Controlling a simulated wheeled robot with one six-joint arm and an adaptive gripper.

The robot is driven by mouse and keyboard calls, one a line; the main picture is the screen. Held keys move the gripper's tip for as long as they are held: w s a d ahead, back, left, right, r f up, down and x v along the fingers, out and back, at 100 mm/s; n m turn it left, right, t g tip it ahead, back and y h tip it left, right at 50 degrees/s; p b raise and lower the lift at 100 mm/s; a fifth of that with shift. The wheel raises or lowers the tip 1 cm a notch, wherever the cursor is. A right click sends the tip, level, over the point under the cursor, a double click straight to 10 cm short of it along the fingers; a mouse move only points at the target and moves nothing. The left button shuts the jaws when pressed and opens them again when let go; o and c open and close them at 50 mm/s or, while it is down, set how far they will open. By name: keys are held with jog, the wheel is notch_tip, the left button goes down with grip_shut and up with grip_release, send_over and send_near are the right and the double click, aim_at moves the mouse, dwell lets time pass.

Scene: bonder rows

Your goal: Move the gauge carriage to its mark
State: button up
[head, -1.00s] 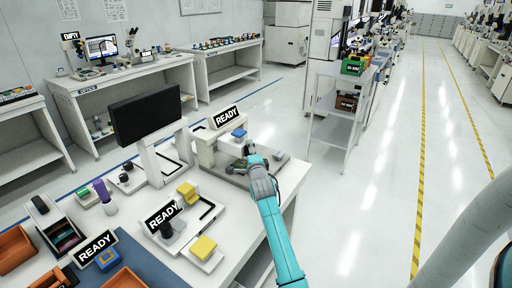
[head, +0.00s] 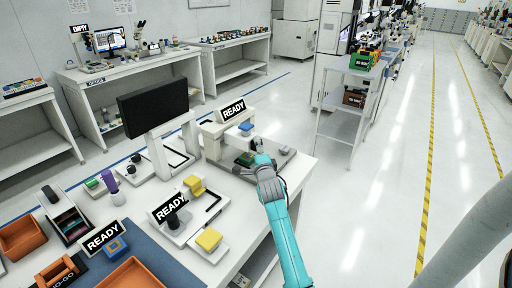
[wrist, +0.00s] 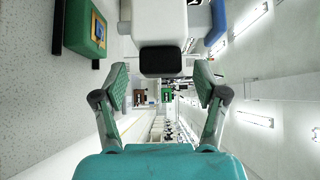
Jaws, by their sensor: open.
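My gripper (head: 262,160) is over the right part of the near white bench, at a gauge stand (head: 212,138) with a READY sign. In the wrist view my gripper (wrist: 161,85) is open, with one green-padded finger on each side. A white block (wrist: 172,22) with a black end (wrist: 160,60) faces the gap between the fingers; it seems to be the gauge carriage. The black end is in front of the fingers, and I cannot tell whether it touches them. The carriage's mark is not identifiable in either view.
A green block (wrist: 84,28) and a blue block (wrist: 216,22) flank the white block. In the head view the blue block (head: 245,128) sits by the stand. A monitor (head: 155,106), yellow blocks and orange trays (head: 22,236) occupy the bench.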

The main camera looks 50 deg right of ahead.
jog(key=v, duration=0.8)
jog(key=shift+s+a, duration=0.25)
jog(key=shift+a, duration=0.1)
